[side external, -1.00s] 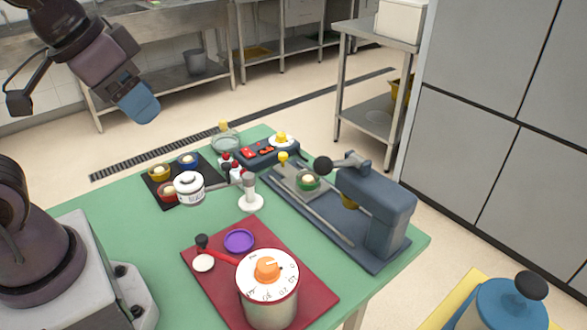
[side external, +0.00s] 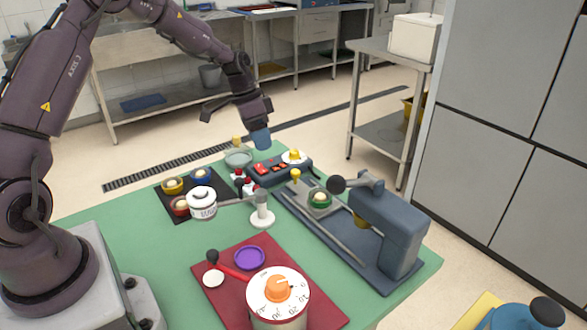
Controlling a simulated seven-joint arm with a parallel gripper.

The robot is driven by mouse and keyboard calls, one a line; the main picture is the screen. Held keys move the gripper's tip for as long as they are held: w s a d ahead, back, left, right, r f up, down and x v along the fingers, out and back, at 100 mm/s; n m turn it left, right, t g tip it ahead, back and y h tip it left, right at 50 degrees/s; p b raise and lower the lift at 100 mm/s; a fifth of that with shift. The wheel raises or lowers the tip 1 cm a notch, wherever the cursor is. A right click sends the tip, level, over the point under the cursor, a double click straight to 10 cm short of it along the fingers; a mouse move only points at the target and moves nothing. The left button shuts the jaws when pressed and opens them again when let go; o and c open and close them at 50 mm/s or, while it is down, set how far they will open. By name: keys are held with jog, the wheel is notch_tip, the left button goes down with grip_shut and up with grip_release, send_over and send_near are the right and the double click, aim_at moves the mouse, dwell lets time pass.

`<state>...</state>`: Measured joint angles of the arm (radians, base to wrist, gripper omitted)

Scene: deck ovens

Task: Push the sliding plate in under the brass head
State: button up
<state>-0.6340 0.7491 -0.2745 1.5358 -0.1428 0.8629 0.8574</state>
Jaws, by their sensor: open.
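The grey sliding plate (side external: 303,191) lies on the far left part of the dark press base, with a yellow knob (side external: 295,175) at its far end. A green cup (side external: 320,199) with pale contents sits on it. The brass head (side external: 360,221) hangs under the blue-grey press body (side external: 390,230), partly hidden. The plate and cup are out to the left of the head, apart from it. My gripper (side external: 261,138) points down with blue fingertips, above the table's far edge, left of and beyond the knob. It is open and touches nothing that I can see; the finger gap is hard to see.
A dark block with red buttons (side external: 268,168) and a yellow-knobbed white disc (side external: 294,157) stand between gripper and press. A timer pot (side external: 278,300) sits on the red mat.

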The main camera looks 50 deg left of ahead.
aim_at(294, 171)
jog(key=w+a+m+t, duration=0.2)
jog(key=w+m, duration=0.3)
jog(key=x, duration=1.2)
jog(key=shift+s+d+f, duration=0.1)
jog(key=shift+d+f, duration=0.05)
jog(key=shift+f, duration=0.15)
